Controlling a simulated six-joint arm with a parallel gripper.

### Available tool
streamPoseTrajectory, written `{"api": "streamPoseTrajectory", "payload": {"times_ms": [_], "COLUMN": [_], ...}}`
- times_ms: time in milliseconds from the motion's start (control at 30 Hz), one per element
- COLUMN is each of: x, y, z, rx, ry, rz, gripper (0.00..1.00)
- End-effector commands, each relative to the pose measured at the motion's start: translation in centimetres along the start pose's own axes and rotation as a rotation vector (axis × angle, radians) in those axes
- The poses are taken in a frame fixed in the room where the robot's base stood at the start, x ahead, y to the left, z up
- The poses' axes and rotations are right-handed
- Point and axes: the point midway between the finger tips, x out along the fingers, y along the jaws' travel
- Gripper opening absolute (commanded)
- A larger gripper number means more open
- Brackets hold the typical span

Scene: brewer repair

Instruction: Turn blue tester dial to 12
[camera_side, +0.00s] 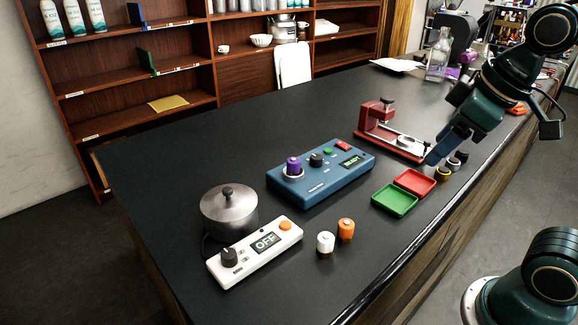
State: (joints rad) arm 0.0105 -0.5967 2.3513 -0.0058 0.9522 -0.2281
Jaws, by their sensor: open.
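The blue tester (321,180) sits on the black bench in the middle of the side view. Its black dial (316,159) stands on the top face, between a purple cylinder (293,166) on the left and the lit display (351,161) on the right. The display seems to show green letters; the dial's setting is too small to read. My gripper (432,158) is open, to the right of the tester and apart from it, near the red fixture and the small dark cylinders. I cannot see anything held in it.
A red fixture (385,127) stands right of the tester. A red tray (415,181) and a green tray (394,201) lie in front. A white control box (246,262), metal pot (229,212), white cylinder (325,242) and orange cylinder (346,228) are nearer. The bench behind the tester is clear.

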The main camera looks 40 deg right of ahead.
Motion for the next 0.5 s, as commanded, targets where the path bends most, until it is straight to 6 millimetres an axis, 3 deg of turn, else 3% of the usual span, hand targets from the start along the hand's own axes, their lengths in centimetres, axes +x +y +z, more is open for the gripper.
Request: {"api": "streamPoseTrajectory", "payload": {"times_ms": [500], "x": [1.8], "y": [3.2], "z": [-10.6], "rx": [-0.552], "ry": [-0.13], "rz": [-0.071], "gripper": [0.52]}}
